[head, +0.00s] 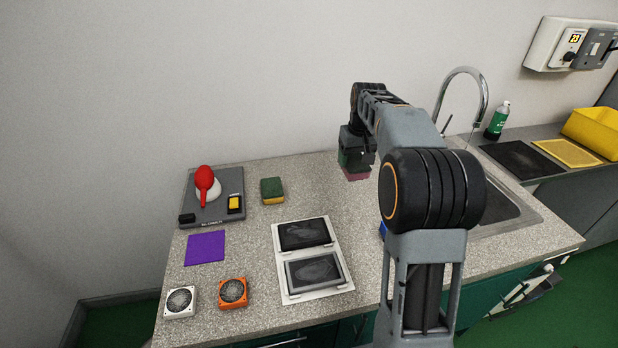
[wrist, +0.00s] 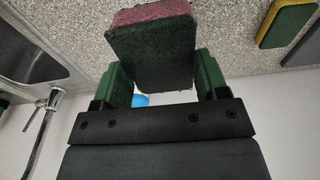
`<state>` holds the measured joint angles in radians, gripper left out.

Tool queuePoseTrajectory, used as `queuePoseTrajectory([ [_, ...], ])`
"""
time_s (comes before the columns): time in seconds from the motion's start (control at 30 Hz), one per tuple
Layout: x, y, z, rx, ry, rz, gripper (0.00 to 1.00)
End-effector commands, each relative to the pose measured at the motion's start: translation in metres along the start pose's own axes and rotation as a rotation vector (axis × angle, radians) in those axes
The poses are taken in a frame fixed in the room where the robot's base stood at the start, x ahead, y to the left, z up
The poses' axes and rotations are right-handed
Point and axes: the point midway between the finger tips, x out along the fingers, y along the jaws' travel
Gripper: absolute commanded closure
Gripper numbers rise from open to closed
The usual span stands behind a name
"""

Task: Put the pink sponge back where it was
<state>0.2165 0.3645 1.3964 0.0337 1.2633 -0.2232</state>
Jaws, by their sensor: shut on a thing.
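The pink sponge (wrist: 150,14) shows in the wrist view with a dark green scouring side facing the camera. My gripper (wrist: 155,80) is shut on it, with a green finger pad on each side. In the head view my gripper (head: 352,153) hangs over the back part of the counter, and the pink edge of the sponge (head: 357,174) shows under it. The arm hides part of the counter there. I cannot tell whether the sponge touches the counter.
A green-and-yellow sponge (head: 272,190) lies left of my gripper. A grey tray (head: 212,215) holds a red blower (head: 204,183). A purple cloth (head: 205,248), two fans and a white double-panel holder (head: 280,250) lie in front. The sink (head: 500,205) and tap (head: 484,95) are right.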

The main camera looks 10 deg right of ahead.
Motion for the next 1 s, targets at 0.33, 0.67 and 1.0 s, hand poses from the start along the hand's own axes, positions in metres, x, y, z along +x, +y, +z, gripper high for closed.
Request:
queuePoseTrajectory([
  [0.33,0.042,-0.065,-0.047,-0.006,-0.001,-0.001,0.59],
  [0.67,0.089,-0.092,-0.064,-0.002,0.001,0.000,0.59],
  [1.0,0.105,-0.101,-0.070,-0.003,0.001,0.001,0.59],
])
